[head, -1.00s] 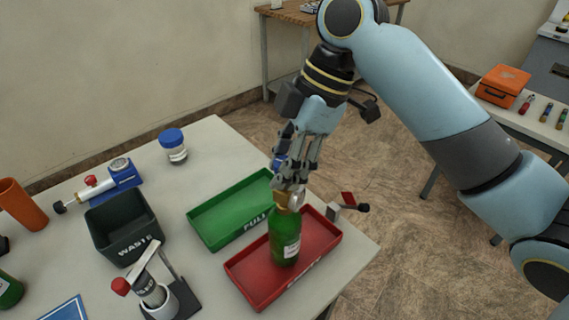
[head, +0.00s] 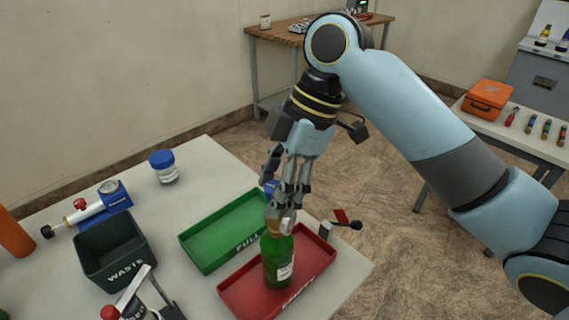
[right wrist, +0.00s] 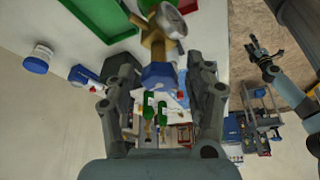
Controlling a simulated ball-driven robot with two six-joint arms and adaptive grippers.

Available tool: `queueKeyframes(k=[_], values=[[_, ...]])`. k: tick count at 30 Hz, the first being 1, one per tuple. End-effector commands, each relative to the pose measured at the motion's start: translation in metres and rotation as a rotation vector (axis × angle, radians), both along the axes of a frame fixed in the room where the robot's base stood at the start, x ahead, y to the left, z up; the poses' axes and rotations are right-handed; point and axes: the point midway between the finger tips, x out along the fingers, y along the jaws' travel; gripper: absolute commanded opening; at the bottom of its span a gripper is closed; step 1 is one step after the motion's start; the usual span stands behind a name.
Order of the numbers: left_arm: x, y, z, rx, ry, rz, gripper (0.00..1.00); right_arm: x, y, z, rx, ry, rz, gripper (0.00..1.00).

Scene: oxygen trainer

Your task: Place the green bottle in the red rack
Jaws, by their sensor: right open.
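The green bottle (head: 277,262) stands upright inside the red rack (head: 240,294), a shallow red tray at the table's front right. My right gripper (head: 284,212) is directly above it, fingers pointing down around or just over its brass-coloured top. The fingers are open. In the right wrist view the right gripper (right wrist: 165,95) has a brass fitting with a round gauge (right wrist: 171,20) and a blue part (right wrist: 158,75) between its fingers, apparently the bottle's top. My left gripper (right wrist: 262,58) seems to show small at the right of that view; its jaw state is unclear.
The green tray (head: 205,262) marked FULL adjoins the red rack. A dark WASTE bin (head: 112,240), a blue-lidded jar (head: 163,167) and a blue device with gauge (head: 115,197) stand left. A red-handled part (head: 342,217) is just right of the rack.

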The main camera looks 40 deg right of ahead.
Motion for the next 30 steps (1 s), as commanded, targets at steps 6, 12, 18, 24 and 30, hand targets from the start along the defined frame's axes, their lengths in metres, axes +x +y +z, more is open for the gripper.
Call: queueKeyframes(k=[6, 12, 18, 24, 30], values=[[0.000, 0.000, -0.003, 0.000, 0.000, 0.000, 0.57, -0.003, -0.018, 0.039, -0.009, -0.007, 0.003, 0.53], [0.001, 0.000, -0.003, 0.000, -0.001, 0.000, 0.57, -0.009, -0.034, 0.080, -0.008, -0.005, 0.001, 0.53], [0.001, 0.000, -0.003, 0.000, -0.001, 0.000, 0.57, -0.012, -0.041, 0.103, -0.003, -0.003, 0.002, 0.53], [0.001, 0.000, -0.003, 0.000, -0.002, 0.000, 0.57, -0.013, -0.043, 0.108, 0.000, 0.000, 0.000, 0.53], [0.001, 0.000, -0.003, 0.000, -0.002, 0.000, 0.57, -0.013, -0.042, 0.108, 0.000, 0.000, 0.000, 0.53]])
